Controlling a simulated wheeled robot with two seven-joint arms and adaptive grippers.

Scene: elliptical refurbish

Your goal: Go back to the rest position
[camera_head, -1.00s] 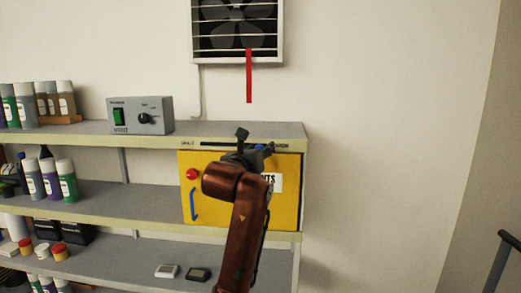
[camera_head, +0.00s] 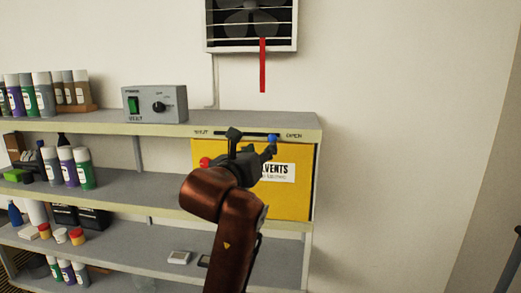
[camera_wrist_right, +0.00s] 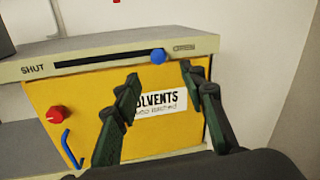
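My right gripper (camera_head: 253,142) is open in front of the upper edge of the yellow solvents cabinet (camera_head: 292,195). In the right wrist view its two dark fingers (camera_wrist_right: 160,78) are apart, with nothing between them. The blue slider knob (camera_wrist_right: 158,56) shows beyond the fingertips, at the right end of its slot near OPEN; I see no contact. The knob also shows in the head view (camera_head: 273,138), close to the right-hand finger. My left gripper is not in view.
The grey shelf unit (camera_head: 250,120) carries a control box (camera_head: 155,104) and several bottles on the left. A red strip (camera_head: 263,65) hangs below the wall fan (camera_head: 250,20). The cabinet has a red knob (camera_wrist_right: 57,114) and blue handle (camera_wrist_right: 72,148). Right of the shelf is bare wall.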

